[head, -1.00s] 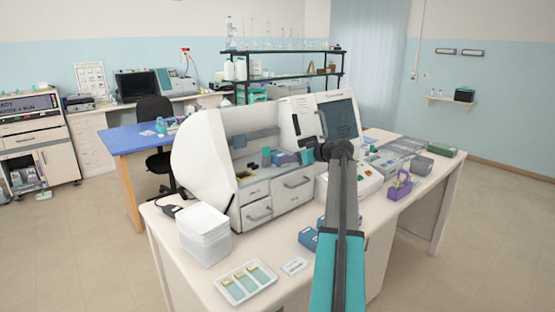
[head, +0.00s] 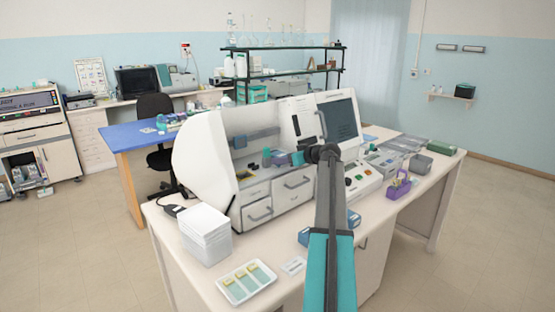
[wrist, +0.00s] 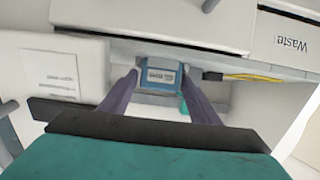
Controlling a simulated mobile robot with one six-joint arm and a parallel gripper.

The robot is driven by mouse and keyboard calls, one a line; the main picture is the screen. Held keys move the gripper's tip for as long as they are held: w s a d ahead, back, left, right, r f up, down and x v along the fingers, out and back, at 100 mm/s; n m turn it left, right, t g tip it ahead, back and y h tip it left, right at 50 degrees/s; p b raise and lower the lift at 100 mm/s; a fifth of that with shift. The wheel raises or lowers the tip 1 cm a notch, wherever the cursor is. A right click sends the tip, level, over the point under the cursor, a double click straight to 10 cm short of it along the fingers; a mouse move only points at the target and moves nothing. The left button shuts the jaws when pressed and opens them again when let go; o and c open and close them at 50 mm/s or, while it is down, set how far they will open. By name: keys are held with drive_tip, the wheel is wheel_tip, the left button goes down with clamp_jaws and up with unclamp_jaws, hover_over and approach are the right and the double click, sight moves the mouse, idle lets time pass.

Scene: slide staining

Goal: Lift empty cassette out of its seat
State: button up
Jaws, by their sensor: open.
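In the wrist view a small blue cassette (wrist: 160,74) with a printed label sits in a recess under a white overhang of the machine. I cannot tell from here whether it is empty. My gripper (wrist: 158,82) is open, its two purple fingers spread to the left and right of the cassette. Whether the fingertips touch it I cannot tell. In the head view my gripper (head: 278,158) is inside the open bay of the white stainer (head: 205,160), and the cassette cannot be made out there.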

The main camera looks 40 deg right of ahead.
drive_tip(key=shift+c, duration=0.2)
drive_tip(key=c, duration=0.9)
drive_tip(key=shift+r, duration=0.25)
drive_tip(key=shift+r+b, duration=1.05)
drive_tip(key=shift+r, duration=0.4)
drive_tip(key=s+b, duration=0.1)
drive_tip(key=s, duration=0.4)
drive_tip(key=s+r+b, duration=0.1)
drive_tip(key=s+b, duration=0.1)
drive_tip(key=s, duration=0.3)
drive_tip(key=s+b, duration=0.2)
drive_tip(key=s, duration=0.4)
drive_tip(key=shift+d+r, duration=0.35)
drive_tip(key=shift+d, duration=0.05)
